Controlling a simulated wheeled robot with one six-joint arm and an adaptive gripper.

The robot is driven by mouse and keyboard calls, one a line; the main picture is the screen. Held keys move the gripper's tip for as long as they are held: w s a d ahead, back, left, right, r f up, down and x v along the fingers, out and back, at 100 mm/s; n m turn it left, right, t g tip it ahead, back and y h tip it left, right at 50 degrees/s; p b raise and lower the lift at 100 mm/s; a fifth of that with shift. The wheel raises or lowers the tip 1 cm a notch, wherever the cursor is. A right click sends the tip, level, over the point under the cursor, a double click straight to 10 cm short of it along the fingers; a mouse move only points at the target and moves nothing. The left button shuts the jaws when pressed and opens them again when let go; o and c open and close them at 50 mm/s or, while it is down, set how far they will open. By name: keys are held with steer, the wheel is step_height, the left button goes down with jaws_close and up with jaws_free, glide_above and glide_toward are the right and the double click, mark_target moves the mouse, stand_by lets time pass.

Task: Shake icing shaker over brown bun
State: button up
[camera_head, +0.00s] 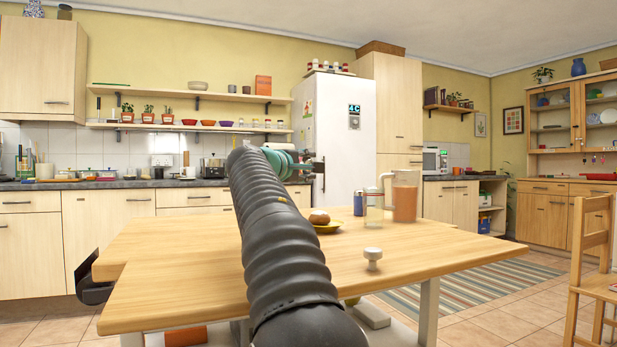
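A brown bun (319,217) sits on a yellow plate (330,227) on the wooden table, partly hidden by my arm. Just right of it stand a small blue can (358,204) and a clear container with a pale top (373,210). The clear container may be the icing shaker, but I cannot tell for sure. My gripper (319,172) is raised above the table, higher in the picture than the bun and apart from it. It is small and seen side-on, so its fingers are unclear. I see nothing clearly held in it.
A pitcher of orange-brown liquid (405,200) stands right of the clear container. A chair (592,265) is at far right.

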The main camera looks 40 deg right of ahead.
steer(key=shift+s+r+n, duration=0.25)
steer(key=shift+r+n, duration=0.15)
steer(key=shift+n, duration=0.1)
steer(key=n, duration=0.2)
steer(key=shift+s+r+n, duration=0.1)
steer(key=shift+n, duration=0.3)
steer(key=r+n+p, duration=0.1)
steer(key=n+p, duration=0.1)
steer(key=shift+r+p, duration=0.3)
steer(key=shift+p, duration=0.1)
steer(key=r+n+p, duration=0.1)
steer(key=n+p, duration=0.1)
steer(key=n, duration=0.1)
steer(key=shift+a+r, duration=0.1)
steer(key=shift+r, duration=0.05)
steer(key=n+p, duration=0.1)
steer(key=r+n+p, duration=0.1)
steer(key=n+p, duration=0.1)
steer(key=n, duration=0.1)
steer(key=shift+w+r+p, duration=0.2)
steer(key=shift+w+p, duration=0.05)
steer(key=shift+p, duration=0.1)
steer(key=shift+n, duration=0.5)
